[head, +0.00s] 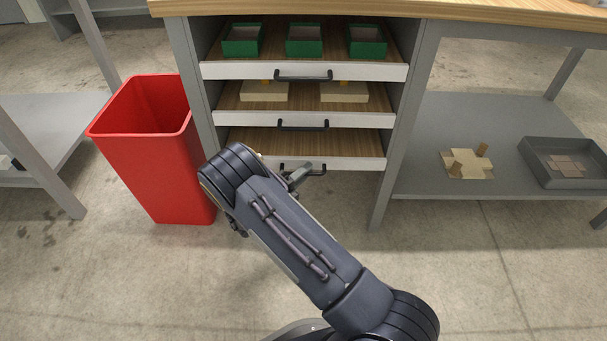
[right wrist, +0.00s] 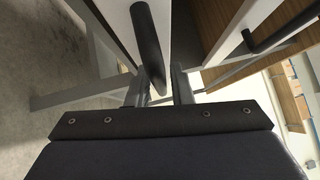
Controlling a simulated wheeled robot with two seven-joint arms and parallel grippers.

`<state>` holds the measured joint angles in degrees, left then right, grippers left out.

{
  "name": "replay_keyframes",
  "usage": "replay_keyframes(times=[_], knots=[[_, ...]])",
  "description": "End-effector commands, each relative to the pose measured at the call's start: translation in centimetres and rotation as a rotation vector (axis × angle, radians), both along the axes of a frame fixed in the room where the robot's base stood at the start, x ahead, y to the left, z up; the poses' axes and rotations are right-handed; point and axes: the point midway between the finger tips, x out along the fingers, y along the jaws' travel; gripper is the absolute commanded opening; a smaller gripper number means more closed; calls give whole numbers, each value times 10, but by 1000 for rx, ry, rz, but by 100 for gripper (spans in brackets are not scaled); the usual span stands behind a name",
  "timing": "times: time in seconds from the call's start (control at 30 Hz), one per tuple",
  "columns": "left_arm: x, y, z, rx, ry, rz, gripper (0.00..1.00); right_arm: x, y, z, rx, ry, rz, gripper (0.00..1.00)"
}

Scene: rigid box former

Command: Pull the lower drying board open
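The lower drying board (head: 250,141) is the bottom one of three in the grey cabinet. It is bare wood with a white front and a dark bar handle (head: 318,171). My right gripper (head: 298,176) is at this handle, and my own wrist hides part of the front. In the right wrist view, the handle (right wrist: 147,40) runs down to between the two fingertips (right wrist: 160,88). A gap shows between the handle and the right-hand finger, so the gripper is open around it. Contact with the other finger cannot be told. My left gripper is out of view.
The middle board (head: 300,119) holds tan blocks, and the top board (head: 240,70) holds green boxes. A red bin (head: 150,150) stands left of the cabinet. A grey shelf (head: 420,180) at the right bears a grey tray (head: 570,182). The floor in front is clear.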

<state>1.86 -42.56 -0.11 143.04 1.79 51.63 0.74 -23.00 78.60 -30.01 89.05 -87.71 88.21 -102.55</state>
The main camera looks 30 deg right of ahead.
Motion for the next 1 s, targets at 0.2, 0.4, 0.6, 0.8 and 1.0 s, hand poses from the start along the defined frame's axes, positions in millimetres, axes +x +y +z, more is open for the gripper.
replay_keyframes(times=[0.2, 0.4, 0.6, 0.8, 1.0], knots=[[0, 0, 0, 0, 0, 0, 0, 0, 0, 0, 0, 0, 0, 5], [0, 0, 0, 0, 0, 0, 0, 0, 1, 0, 0, 0, 0, 0], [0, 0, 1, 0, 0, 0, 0, -1, 2, 0, 0, 0, 1, 0], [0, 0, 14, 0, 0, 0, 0, -18, 13, 3, -1, 4, 4, 0], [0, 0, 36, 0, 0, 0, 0, -56, 36, 5, -2, 8, 5, 0]])
